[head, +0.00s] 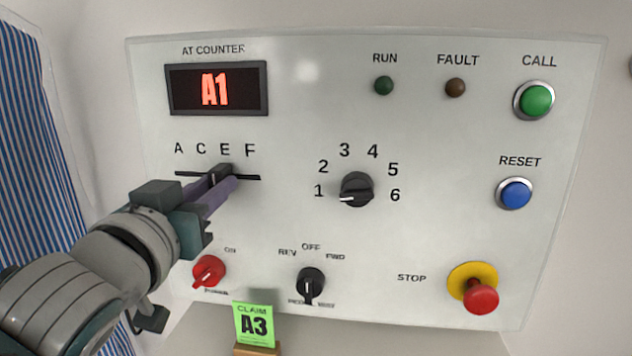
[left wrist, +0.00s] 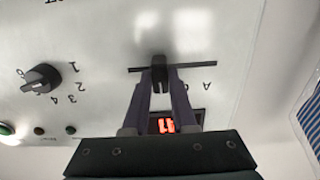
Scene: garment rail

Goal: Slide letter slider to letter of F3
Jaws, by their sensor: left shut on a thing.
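The letter slider's black knob (head: 219,172) sits in a dark horizontal slot under the letters A, C, E and F, roughly below E. My left gripper (head: 225,184) reaches in from the lower left and its purple fingers are shut on the knob. In the left wrist view the knob (left wrist: 159,72) is between the fingertips, with the letter A to the right along the slot. The red display (head: 216,90) reads A1. My right gripper is not in view.
A black number dial (head: 357,190) has its white mark toward 1. Below the slot are a red power knob (head: 209,271) and a black mode knob (head: 311,283). A red stop button (head: 481,295) and a blue reset button (head: 515,193) are at the right. Striped cloth (head: 35,140) hangs left.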

